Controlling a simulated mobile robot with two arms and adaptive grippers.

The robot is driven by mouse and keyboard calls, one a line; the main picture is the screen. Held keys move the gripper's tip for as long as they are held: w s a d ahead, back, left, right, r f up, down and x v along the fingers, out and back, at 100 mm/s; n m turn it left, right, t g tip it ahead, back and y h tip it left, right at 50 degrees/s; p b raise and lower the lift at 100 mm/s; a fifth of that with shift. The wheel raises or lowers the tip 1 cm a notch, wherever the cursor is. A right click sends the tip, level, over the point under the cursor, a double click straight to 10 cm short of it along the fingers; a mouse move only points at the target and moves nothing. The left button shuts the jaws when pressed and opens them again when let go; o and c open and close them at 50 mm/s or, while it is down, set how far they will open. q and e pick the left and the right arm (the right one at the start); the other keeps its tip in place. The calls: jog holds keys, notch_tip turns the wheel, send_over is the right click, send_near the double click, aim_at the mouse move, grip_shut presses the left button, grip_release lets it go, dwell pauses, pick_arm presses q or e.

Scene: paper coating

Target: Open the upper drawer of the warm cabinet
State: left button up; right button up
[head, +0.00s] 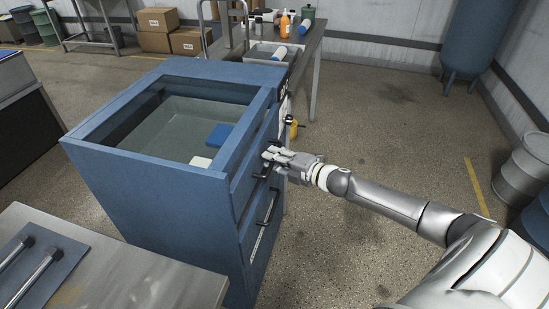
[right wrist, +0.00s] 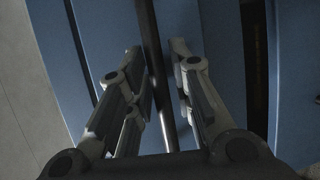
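The warm cabinet (head: 160,170) is blue, with a glazed top; a blue item and a white item show beneath the glass. Its upper drawer (head: 243,183) is on the right-facing side, and I see no clear opening at its front. My right gripper (head: 268,158) is at that drawer's dark bar handle. In the right wrist view the handle (right wrist: 148,30) runs between the two fingers (right wrist: 158,62), which are drawn in close around it; their exact contact is hard to see. The lower drawer's handle (head: 264,222) is below. My left gripper is not in view.
A metal table (head: 120,255) with a blue panel stands at the front left. Behind the cabinet, a bench (head: 312,45) carries a grey tray (head: 262,55) and bottles. The floor (head: 385,130) right of the cabinet is clear. Barrels (head: 520,175) stand at the far right.

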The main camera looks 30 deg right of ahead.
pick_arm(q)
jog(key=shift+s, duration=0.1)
pick_arm(e)
grip_shut()
jog(key=shift+s, duration=0.1)
